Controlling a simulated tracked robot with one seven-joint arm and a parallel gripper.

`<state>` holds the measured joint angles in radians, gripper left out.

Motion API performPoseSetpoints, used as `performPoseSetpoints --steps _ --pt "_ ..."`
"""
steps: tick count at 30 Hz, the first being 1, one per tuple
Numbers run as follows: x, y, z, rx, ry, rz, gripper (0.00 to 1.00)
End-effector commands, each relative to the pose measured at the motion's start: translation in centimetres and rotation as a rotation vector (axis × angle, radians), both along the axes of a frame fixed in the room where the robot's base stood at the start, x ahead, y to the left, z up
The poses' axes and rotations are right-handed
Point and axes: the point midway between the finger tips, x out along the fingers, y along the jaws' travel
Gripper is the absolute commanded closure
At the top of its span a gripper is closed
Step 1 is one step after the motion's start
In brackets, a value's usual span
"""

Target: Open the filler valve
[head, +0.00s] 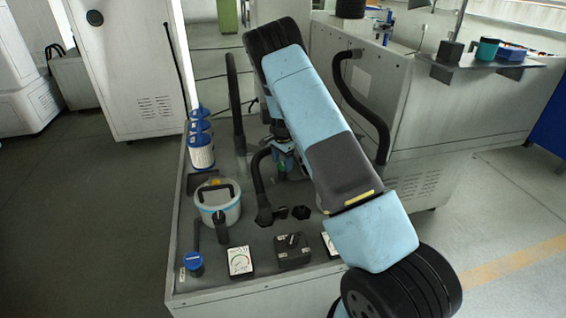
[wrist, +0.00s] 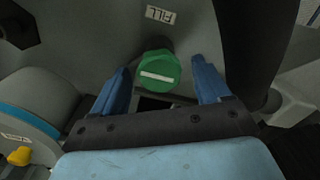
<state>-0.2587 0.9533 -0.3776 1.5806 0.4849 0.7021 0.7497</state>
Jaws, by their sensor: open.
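A green knob (wrist: 158,72) with a white bar across its face sits beside a white FILL label (wrist: 166,15) in the wrist view. The bar lies nearly level in that picture, tilted slightly. My gripper (wrist: 160,64) is open, with one blue finger on the left of the knob and one on the right. Gaps show between the fingers and the knob, so it is not gripped. In the head view my gripper (head: 283,160) is low over the grey unit, partly hidden by my arm. The knob cannot be made out clearly there.
A lidded pot (head: 230,212) with a dark handle stands left of my gripper, with blue-capped filters (head: 201,152) behind it. Dark hoses (head: 236,105) rise close by. A gauge (head: 240,262) and a black switch box (head: 293,252) are at the front.

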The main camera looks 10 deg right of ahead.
Motion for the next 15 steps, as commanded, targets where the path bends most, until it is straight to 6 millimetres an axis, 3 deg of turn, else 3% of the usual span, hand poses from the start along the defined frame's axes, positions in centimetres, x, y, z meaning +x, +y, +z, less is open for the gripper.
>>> performPoseSetpoints --steps 8,15 --pt "0.0 0.01 -0.12 0.0 0.0 0.0 0.24" --pt "-0.01 0.02 -0.11 0.0 0.0 0.0 0.46"
